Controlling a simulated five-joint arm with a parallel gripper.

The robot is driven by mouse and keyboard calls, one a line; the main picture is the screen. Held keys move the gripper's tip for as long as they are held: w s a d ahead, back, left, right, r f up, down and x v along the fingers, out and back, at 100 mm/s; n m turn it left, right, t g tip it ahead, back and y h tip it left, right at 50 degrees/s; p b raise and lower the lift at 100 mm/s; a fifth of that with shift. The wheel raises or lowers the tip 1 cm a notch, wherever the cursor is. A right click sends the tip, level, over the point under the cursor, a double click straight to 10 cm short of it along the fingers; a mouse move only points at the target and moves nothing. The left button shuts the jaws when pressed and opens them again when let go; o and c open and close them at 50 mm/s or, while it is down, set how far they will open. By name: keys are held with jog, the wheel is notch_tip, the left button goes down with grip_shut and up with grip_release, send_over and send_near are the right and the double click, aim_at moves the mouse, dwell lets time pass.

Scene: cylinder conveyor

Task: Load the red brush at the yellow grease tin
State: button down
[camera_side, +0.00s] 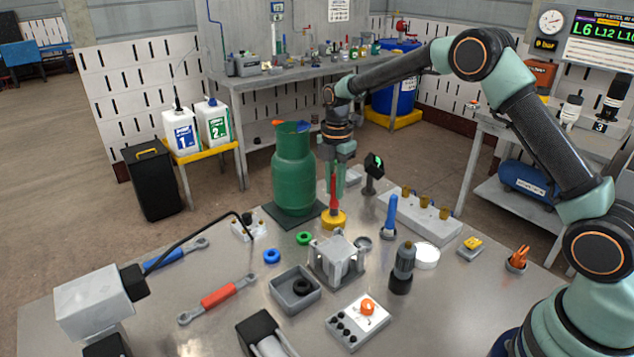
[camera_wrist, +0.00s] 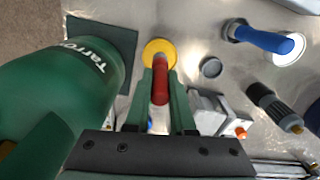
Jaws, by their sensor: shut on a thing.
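The red brush (camera_side: 333,195) stands about upright, its lower end at the yellow grease tin (camera_side: 334,219). My gripper (camera_side: 338,186) is above the tin, shut on the brush's handle. In the wrist view the red brush (camera_wrist: 160,88) lies between the green fingers of my gripper (camera_wrist: 161,78), in front of the yellow tin (camera_wrist: 160,48). The brush's bristles are hidden, so I cannot tell how deep they sit in the tin.
A tall green gas cylinder (camera_side: 293,170) stands close left of the tin. A blue-handled brush (camera_side: 389,215) and a small grey cup (camera_side: 363,243) are to the right. A grey fixture (camera_side: 337,258) stands in front. A small dark-headed stand (camera_side: 373,172) is close behind right.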

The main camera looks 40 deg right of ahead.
jog(key=shift+f, duration=0.55)
dwell(0.9)
jog(key=shift+r, duration=3.55)
jog(key=shift+s+r+m, duration=0.2)
jog(key=shift+s+m, duration=0.05)
jog(key=shift+m, duration=0.05)
jog(key=s+r+m, duration=0.1)
jog(key=s+m, duration=0.8)
jog(key=s+a+r+m, duration=0.1)
jog(key=s+r+m, duration=0.1)
jog(key=s+m, duration=0.7)
jog(key=shift+s+a+r+m, duration=0.15)
jog(key=shift+a+r+m, duration=0.1)
jog(key=shift+m, duration=0.35)
